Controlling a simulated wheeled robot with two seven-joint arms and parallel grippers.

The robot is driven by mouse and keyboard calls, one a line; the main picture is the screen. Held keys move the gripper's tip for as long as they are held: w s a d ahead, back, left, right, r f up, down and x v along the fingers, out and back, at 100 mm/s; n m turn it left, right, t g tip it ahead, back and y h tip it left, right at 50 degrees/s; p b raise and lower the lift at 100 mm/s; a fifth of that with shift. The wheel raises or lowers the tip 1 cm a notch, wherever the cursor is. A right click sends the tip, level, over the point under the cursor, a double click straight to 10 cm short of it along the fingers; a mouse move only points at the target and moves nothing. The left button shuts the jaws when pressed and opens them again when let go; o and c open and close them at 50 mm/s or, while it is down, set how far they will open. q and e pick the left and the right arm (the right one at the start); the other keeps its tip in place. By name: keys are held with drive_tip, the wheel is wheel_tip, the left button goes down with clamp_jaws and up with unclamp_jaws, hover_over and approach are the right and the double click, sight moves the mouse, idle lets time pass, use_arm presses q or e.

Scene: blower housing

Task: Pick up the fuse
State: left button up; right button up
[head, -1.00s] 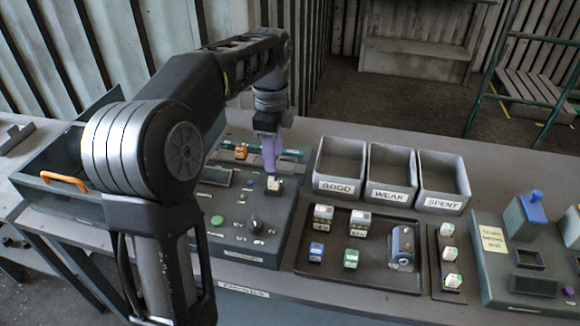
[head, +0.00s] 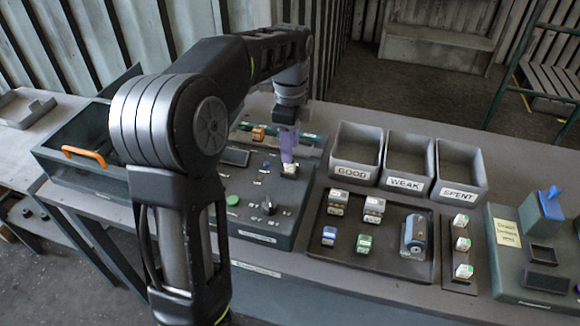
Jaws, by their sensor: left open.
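My left gripper (head: 288,158), with purple fingers, points down over the dark test panel (head: 235,182). It is open, and its fingertips are right at a small white-topped block (head: 289,171), which looks like the fuse and sits on the panel. The fingers partly cover the block, and I cannot tell whether they touch it. Similar white-topped blocks (head: 338,198) stand in the dark tray (head: 385,268) to the right, with a blue block (head: 329,235) and a green block (head: 364,243). My right gripper is out of view.
Three grey bins marked GOOD (head: 353,172), WEAK (head: 405,183) and SPENT (head: 459,193) stand behind the tray. A narrow rack (head: 460,288) holds white-green blocks. An open drawer box with an orange handle (head: 84,156) is at left.

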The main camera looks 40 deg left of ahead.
sight(290, 168)
use_arm(q)
wheel_tip(290, 168, down, 5)
drive_tip(key=shift+p, duration=0.55)
clamp_jaws()
idle(0.5)
